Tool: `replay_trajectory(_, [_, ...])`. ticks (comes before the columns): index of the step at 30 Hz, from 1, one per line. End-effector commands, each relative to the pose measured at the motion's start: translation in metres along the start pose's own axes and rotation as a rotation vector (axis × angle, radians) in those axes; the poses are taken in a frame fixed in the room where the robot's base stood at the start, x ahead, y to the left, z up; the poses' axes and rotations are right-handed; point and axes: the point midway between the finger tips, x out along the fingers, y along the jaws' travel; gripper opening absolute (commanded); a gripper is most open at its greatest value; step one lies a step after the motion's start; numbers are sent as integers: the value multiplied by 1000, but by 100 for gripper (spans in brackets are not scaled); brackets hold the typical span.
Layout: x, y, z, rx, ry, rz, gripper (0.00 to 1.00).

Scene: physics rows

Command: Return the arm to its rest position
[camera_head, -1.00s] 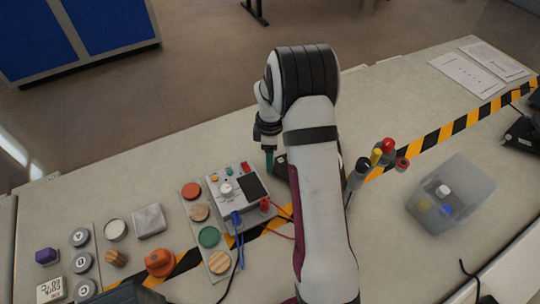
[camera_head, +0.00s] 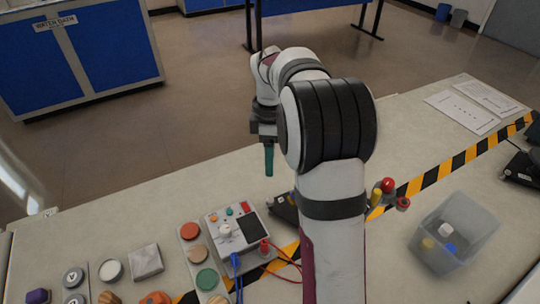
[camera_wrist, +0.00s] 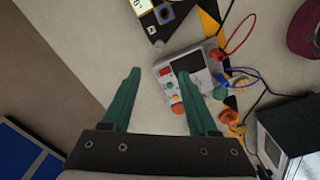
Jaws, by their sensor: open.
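My gripper (camera_head: 268,160) is raised above the far part of the table, fingers pointing down. In the wrist view its two green fingers (camera_wrist: 157,100) stand wide apart with nothing between them. My arm reaches up from the bottom of the head view and bends at a black-banded joint. It hides part of the table behind it.
A grey meter box (camera_head: 232,230) with red and blue leads stands below the gripper; it also shows in the wrist view (camera_wrist: 190,72). A translucent bin (camera_head: 455,235) holding small items stands at the right. Round discs (camera_head: 207,279) lie left of the meter. The table's far edge is clear.

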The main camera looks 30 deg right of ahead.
Motion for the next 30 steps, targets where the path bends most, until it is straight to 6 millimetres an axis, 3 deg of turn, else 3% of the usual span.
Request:
replay_trajectory(13, [-3, 0, 0, 1, 0, 0, 60])
replay_trajectory(16, [-12, -16, -5, 67, 7, -1, 60])
replay_trajectory(17, [-18, -28, -9, 123, 13, -3, 60])
replay_trajectory(19, [-36, -75, -19, 324, 32, -15, 60])
replay_trajectory(22, [-51, -161, -25, 692, 54, -53, 60])
replay_trajectory(24, [-50, -218, -22, 941, 59, -86, 60])
replay_trajectory(27, [-37, -281, -12, 1234, 51, -130, 60])
replay_trajectory(30, [-24, -318, -4, 1421, 38, -160, 60])
